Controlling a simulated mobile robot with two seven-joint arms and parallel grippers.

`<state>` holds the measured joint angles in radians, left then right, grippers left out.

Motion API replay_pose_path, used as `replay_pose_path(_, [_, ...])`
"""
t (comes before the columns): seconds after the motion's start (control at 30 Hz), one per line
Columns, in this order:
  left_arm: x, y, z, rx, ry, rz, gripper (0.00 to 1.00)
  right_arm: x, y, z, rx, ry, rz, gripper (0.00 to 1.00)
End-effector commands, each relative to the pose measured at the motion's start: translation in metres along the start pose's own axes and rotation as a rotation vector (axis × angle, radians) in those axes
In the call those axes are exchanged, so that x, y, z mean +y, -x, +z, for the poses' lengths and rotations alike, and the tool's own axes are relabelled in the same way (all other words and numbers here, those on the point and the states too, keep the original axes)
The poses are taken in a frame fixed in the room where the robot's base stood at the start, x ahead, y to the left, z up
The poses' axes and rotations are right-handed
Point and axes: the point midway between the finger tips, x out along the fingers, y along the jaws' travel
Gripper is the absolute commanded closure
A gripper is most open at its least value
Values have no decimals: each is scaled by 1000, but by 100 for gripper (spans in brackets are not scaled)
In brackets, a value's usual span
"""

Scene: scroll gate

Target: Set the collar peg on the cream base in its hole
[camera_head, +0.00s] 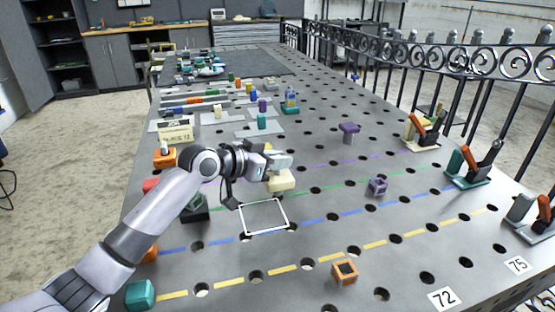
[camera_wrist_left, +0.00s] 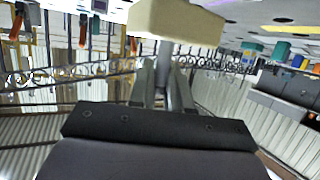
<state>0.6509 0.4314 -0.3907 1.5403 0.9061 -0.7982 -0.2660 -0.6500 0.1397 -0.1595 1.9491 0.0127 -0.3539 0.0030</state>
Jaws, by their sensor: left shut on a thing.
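The collar peg's cream base (camera_head: 281,181) is a pale block just below my left gripper (camera_head: 280,160) in the head view, above the middle of the perforated table. In the left wrist view the cream base (camera_wrist_left: 176,20) is at the top, with a grey shaft running from it to between my left fingers (camera_wrist_left: 166,85). My left gripper is shut on this peg. The peg's lower end is hidden, and I cannot tell the gap between it and the table. My right gripper is not in view.
The grey perforated table (camera_head: 320,235) has many holes and coloured dashed lines. A white square outline (camera_head: 264,233) lies in front of the gripper. Lever clamps (camera_head: 468,172) line the right edge.

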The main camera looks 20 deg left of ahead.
Motion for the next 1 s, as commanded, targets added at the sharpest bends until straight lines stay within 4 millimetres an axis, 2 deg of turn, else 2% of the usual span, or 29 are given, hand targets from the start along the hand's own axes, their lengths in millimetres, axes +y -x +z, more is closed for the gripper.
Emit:
replay_pose_path(0.57, [0, 0, -1, 6, -1, -1, 100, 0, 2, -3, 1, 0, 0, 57])
replay_pose_path(1.0, [0, -4, 10, 6, -1, -1, 100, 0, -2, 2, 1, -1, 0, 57])
